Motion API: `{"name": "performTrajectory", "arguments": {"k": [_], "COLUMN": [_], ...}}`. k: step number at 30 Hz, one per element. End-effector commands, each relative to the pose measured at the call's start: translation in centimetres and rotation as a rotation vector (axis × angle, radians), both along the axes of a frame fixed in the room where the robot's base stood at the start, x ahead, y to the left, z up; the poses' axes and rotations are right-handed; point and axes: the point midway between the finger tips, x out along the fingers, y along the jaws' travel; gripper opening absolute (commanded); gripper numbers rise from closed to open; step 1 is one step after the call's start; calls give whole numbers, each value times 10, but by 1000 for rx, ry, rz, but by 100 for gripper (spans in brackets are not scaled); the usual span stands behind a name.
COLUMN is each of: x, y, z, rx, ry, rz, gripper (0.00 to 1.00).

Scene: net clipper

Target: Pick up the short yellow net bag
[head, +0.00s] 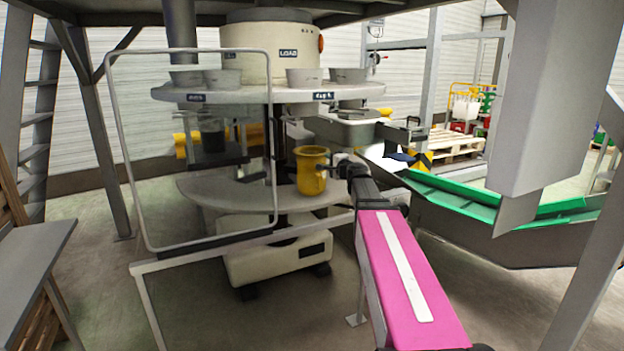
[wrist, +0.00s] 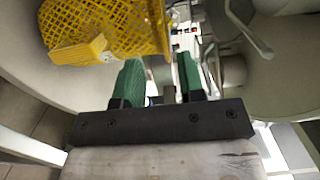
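The short yellow net bag (head: 311,176) stands upright on the lower round shelf (head: 230,192) of the carousel. In the wrist view the bag (wrist: 105,22) fills the upper left, with a lighter yellow tab at its lower edge. My gripper (wrist: 160,75) has two green fingers standing apart, with background showing between them. The bag is above and left of the fingers there, not between them; whether the left finger touches it I cannot tell. In the head view my gripper (head: 331,172) is just right of the bag, its fingers small and partly hidden.
The upper round shelf (head: 270,94) carries several grey cups and hangs over the bag. A clear framed guard (head: 190,150) stands in front on the left. A green-lined conveyor (head: 480,200) runs to the right. A wooden pallet (head: 455,143) lies behind.

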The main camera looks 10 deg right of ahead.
Motion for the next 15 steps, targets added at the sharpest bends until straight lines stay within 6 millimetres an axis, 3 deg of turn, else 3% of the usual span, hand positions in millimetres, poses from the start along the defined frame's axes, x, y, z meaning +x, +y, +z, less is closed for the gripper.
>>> {"name": "performTrajectory", "arguments": {"k": [5, 15], "x": [10, 51], "y": [4, 19], "z": [1, 3], "rx": [-1, -1], "ry": [0, 1], "rz": [1, 1], "gripper": [36, 36]}}
